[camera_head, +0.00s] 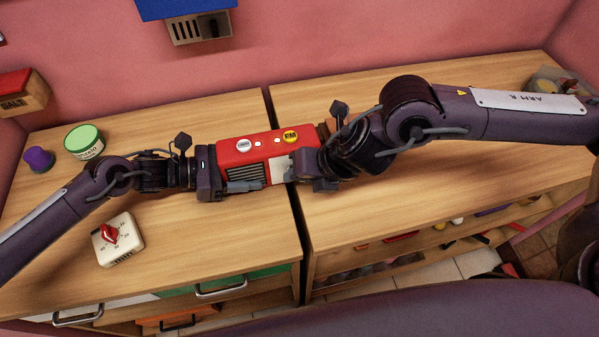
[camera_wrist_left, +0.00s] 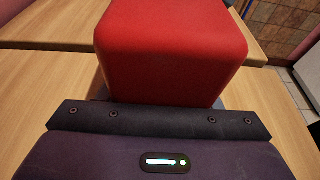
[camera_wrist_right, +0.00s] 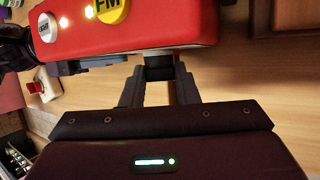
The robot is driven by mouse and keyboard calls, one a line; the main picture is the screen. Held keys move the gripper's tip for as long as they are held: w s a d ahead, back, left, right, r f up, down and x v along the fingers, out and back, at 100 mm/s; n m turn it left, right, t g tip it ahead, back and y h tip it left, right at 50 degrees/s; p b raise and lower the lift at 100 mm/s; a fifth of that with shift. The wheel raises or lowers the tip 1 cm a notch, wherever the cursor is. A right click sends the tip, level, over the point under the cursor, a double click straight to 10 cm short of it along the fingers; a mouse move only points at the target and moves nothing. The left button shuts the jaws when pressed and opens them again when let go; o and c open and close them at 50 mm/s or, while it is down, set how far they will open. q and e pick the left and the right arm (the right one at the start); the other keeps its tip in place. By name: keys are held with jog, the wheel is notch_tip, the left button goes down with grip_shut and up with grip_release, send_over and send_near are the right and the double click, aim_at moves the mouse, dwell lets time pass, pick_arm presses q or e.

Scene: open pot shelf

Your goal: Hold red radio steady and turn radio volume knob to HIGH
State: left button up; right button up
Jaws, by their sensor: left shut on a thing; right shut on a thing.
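The red radio (camera_head: 262,143) stands across the gap between two wooden counters, with a white button, a yellow FM button and a grille. My left gripper (camera_head: 240,172) is shut on its left end; in the left wrist view the radio's red end (camera_wrist_left: 172,50) fills the top and hides the fingers. My right gripper (camera_head: 308,163) is at the radio's right end. In the right wrist view its fingers (camera_wrist_right: 159,76) are shut on a dark volume knob (camera_wrist_right: 158,66) on the radio's side. The knob's markings cannot be seen, so its setting cannot be told.
A white timer with a red dial (camera_head: 118,239) sits at the front left. A blue box (camera_head: 185,12) hangs on the pink wall. The right counter (camera_head: 400,205) has free room.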

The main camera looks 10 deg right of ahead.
jog(key=y, duration=0.1)
jog(key=m+y, duration=0.1)
jog(key=y, duration=0.1)
jog(key=d+f+y, duration=0.1)
jog(key=y, duration=0.1)
jog(key=shift+s, duration=0.15)
jog(key=shift+f+m+t+y, duration=0.1)
jog(key=shift+m+t+y, duration=0.6)
jog(key=shift+y, duration=1.3)
jog(key=o, duration=1)
jog(key=v, duration=1.2)
jog(key=shift+f, duration=0.1)
jog(key=shift+c, duration=0.4)
